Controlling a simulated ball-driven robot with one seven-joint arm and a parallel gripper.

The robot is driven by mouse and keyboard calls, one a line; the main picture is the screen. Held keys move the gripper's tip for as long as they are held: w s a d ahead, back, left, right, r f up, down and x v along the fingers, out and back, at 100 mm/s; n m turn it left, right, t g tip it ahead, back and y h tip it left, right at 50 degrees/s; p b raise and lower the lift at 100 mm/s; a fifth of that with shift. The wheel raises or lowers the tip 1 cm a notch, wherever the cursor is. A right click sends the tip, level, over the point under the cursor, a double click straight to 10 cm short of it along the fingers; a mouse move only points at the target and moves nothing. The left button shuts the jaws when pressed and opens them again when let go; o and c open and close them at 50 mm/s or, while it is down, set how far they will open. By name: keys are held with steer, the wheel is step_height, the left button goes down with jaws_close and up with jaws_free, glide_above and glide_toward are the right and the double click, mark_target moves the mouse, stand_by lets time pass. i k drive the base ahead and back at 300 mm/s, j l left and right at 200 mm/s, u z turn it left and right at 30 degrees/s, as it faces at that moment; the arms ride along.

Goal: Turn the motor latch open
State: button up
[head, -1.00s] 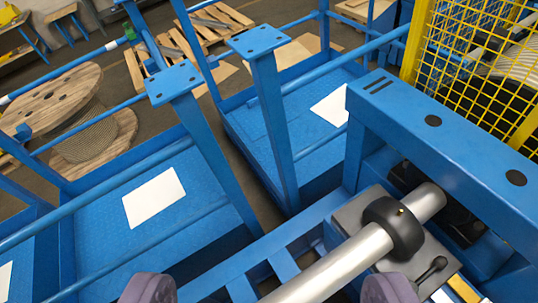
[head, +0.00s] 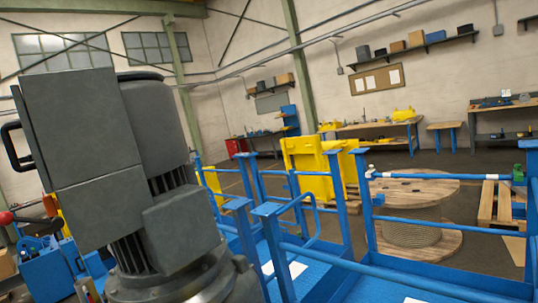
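A large grey motor (head: 165,180) with a box-shaped housing (head: 75,145) fills the left of the head view, close to the camera and tilted in the picture. A black loop handle (head: 14,146) sticks out at the left of the housing. A lever with a red knob (head: 6,217) shows at the left edge, beside dark parts; I cannot tell whether it is the motor latch. No latch can be made out clearly on the motor. My gripper is not in view.
Blue railings (head: 340,200) and blue platforms (head: 375,287) lie right of the motor. Beyond them are a wooden cable reel (head: 415,188), a yellow cabinet (head: 325,165), a workbench (head: 375,126) and a pallet (head: 500,205). Open floor shows between the reel and the benches.

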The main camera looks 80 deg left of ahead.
mark_target(26, 159)
steer(key=k+l+u, duration=0.15)
steer(key=k+u, duration=0.45)
steer(key=u, duration=2.45)
steer(key=i+j+z, duration=0.2)
steer(key=i+j, duration=0.2)
steer(key=i+j+z, duration=0.2)
steer(key=i+j, duration=0.2)
steer(key=j, duration=0.2)
